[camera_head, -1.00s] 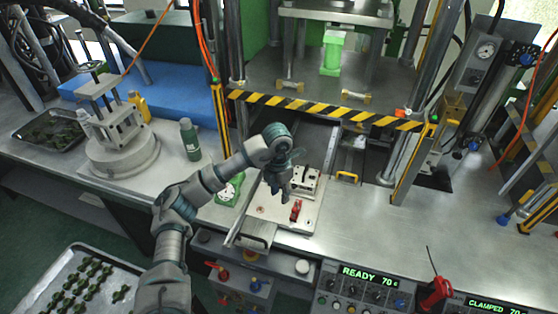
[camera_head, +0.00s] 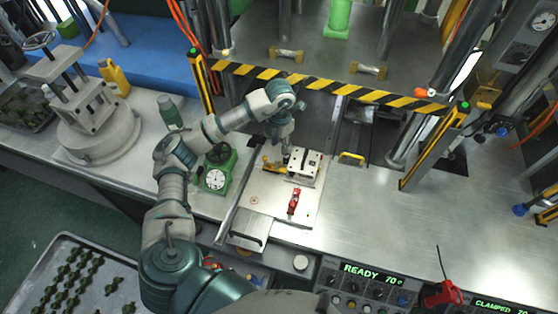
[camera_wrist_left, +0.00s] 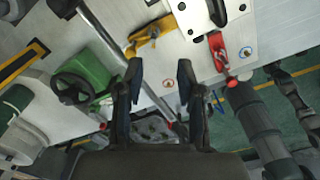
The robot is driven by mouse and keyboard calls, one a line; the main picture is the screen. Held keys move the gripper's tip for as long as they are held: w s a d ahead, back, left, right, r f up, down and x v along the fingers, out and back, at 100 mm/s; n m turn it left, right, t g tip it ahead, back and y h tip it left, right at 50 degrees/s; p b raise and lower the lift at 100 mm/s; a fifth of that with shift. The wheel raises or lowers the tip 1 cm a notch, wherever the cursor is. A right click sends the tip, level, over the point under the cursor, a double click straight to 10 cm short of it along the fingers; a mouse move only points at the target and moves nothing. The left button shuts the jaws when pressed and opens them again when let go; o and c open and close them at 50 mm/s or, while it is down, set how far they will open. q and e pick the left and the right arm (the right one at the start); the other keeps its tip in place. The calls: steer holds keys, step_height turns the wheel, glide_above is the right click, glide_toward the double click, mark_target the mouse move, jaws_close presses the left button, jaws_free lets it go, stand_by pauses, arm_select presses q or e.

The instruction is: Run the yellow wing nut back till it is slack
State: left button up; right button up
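The yellow wing nut appears as a small yellow part (camera_head: 271,167) on the left side of the pale fixture plate (camera_head: 262,205). In the left wrist view the yellow part (camera_wrist_left: 148,38) lies beyond my fingertips, up and slightly left, with a gap between. My left gripper (camera_head: 281,140) hangs over the back left of the plate, close to the yellow part in the head view. The left wrist view shows its two dark fingers (camera_wrist_left: 160,78) apart with nothing between them. The yellow part's thread is too small to make out. My right gripper is out of view.
A white block (camera_head: 304,165) and a red clamp (camera_head: 293,202) sit on the plate right of the yellow part. The striped press bar (camera_head: 330,86) crosses behind. The bench at right (camera_head: 365,205) is clear.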

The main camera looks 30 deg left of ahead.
arm_select(q)
glide_above(278, 163)
step_height(278, 163, down, 7)
steer(key=shift+a+r, duration=0.1)
steer(key=f, duration=0.2)
steer(key=a+f, duration=0.1)
steer(key=f, duration=0.1)
steer(key=shift+f+p, duration=0.2)
steer(key=shift+p, duration=0.1)
steer(key=shift+d+f, duration=0.1)
steer(key=shift+f, duration=0.2)
steer(key=shift+d+f, duration=0.1)
steer(key=shift+d, duration=0.6)
steer(key=shift+a, duration=0.1)
jaws_close()
steer(key=shift+a, duration=0.2)
steer(key=shift+a+f, duration=0.1)
steer(key=shift+a, duration=0.1)
steer(key=shift+d, duration=0.25)
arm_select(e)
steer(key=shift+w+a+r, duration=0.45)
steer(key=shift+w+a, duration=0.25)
